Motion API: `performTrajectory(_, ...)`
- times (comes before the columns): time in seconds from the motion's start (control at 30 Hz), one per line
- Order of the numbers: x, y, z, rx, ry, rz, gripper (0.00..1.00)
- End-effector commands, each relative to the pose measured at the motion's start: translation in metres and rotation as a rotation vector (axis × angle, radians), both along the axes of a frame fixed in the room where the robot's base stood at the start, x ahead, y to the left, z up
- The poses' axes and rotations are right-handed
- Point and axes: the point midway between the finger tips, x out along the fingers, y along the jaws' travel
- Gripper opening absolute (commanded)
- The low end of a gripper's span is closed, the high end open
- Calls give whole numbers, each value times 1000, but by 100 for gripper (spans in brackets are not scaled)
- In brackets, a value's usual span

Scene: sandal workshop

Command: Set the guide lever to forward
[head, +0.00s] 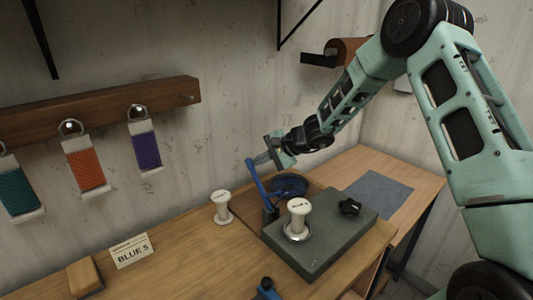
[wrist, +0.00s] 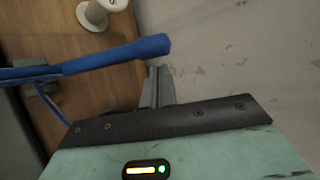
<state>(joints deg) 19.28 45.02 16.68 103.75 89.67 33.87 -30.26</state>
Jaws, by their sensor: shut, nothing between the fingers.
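The guide lever is a blue arm (head: 256,178) rising from the left side of a dark green machine block (head: 322,248) on the bench, tilted up and to the left. In the wrist view the blue lever (wrist: 105,58) reaches in from the left, its thicker end near the middle. My gripper (head: 264,158) is shut and empty, close to the lever's upper end in the head view. In the wrist view its fingers (wrist: 157,88) are just below and beside the lever's end; I cannot tell if they touch.
A white spool (head: 298,218) stands on the block beside a black knob (head: 350,207); another spool (head: 221,207) stands on the bench. A "BLUE 5" card (head: 132,251) and tan block (head: 85,278) are front left. Colored straps hang from a wall rail (head: 100,107). A grey mat (head: 376,194) lies right.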

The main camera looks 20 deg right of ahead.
Motion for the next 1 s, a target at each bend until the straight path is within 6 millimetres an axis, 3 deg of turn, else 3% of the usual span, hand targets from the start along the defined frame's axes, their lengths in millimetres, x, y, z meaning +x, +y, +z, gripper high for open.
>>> performTrajectory(0.2,-9,6,5,0,1,1,0)
performTrajectory(1.0,-9,4,7,0,0,0,0)
